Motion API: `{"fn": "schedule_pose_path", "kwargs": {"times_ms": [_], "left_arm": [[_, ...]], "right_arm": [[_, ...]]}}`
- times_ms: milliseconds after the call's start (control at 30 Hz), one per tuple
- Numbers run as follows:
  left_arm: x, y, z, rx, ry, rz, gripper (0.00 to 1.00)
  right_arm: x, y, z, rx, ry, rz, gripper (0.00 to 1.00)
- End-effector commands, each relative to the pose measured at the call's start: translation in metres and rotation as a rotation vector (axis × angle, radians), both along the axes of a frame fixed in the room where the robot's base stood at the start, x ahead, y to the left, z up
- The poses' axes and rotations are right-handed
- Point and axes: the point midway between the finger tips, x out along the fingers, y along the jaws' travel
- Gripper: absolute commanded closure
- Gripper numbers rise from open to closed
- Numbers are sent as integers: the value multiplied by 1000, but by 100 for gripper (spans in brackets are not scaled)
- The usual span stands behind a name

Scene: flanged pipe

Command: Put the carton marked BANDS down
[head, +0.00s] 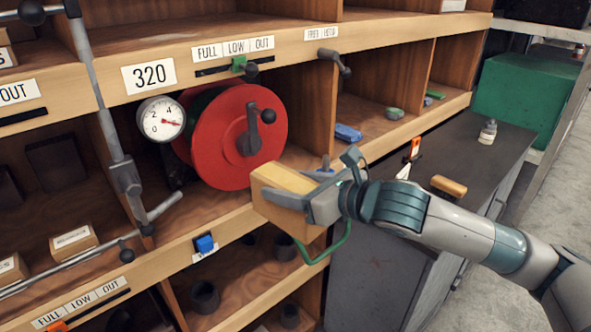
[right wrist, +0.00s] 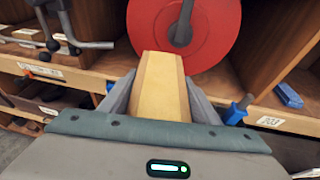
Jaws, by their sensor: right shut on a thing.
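A tan carton (head: 272,192) is held in my right gripper (head: 310,200), in front of the shelf edge just below the red reel. No marking on the carton can be read. In the right wrist view the carton (right wrist: 160,80) sits between the two grey fingers, which press on its sides. Its far end points toward the red reel, and whether it touches the shelf edge cannot be told. My left gripper is not in view.
The red reel (head: 215,140) with a crank and a gauge (head: 162,119) fill the bay behind the carton. A blue item (head: 348,133) lies in the bay to the right. Small cartons (head: 72,242) stand at left. A dark cabinet top (head: 455,150) lies at right, partly clear.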

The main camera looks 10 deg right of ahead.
Motion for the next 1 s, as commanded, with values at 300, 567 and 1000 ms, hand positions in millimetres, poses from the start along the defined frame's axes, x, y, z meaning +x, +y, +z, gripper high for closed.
{"fn": "schedule_pose_path", "kwargs": {"times_ms": [300, 567, 1000], "left_arm": [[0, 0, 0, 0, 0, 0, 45], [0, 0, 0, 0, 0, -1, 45], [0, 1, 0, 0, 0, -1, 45]], "right_arm": [[-16, 3, -28, 12, 6, 230, 79], [-37, -14, -58, 13, 8, 395, 79], [-97, -112, -125, 3, 3, 378, 79]]}}
